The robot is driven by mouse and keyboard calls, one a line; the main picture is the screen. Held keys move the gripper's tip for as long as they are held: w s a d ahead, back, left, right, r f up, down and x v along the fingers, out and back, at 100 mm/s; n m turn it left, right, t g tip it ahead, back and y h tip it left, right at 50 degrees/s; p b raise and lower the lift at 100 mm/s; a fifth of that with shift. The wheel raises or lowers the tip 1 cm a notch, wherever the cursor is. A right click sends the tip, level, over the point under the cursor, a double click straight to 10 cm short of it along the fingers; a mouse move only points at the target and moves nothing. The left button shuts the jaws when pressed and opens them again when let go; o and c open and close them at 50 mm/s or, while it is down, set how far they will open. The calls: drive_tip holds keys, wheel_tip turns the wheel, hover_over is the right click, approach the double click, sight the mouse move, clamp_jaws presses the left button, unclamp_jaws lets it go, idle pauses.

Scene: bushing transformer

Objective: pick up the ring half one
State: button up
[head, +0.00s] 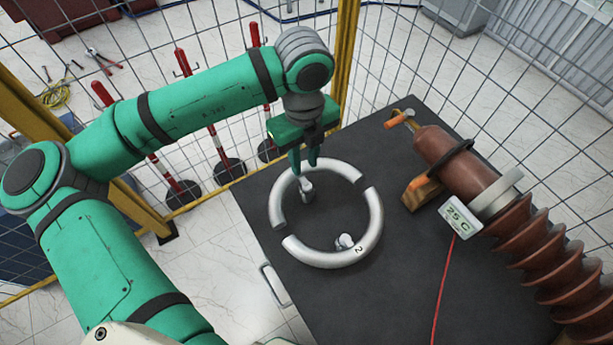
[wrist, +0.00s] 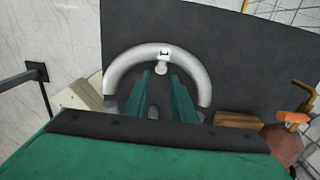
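Ring half one (head: 285,183) is a light grey half ring with a peg-like handle on its inner side, lying at the back left of the dark table. In the wrist view ring half one (wrist: 125,65) shows a white label with a dark mark above the handle. My gripper (head: 304,168) points down over it, its two green fingers apart and empty. In the wrist view the handle shows between and just beyond the fingertips of my gripper (wrist: 160,76); contact cannot be told. The other ring half (head: 338,258), marked 2, lies at the front right, with gaps between the halves.
A brown ribbed bushing (head: 478,184) with a 25 C display (head: 459,217) lies right of the ring, by an orange wooden block (head: 421,192). A red cable (head: 442,285) crosses the dark table (head: 385,300). Mesh fencing and red-white posts stand behind.

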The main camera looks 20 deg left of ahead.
sight(306, 183)
drive_tip(key=shift+d+f, duration=0.1)
drive_tip(key=shift+f, duration=3.95)
clamp_jaws()
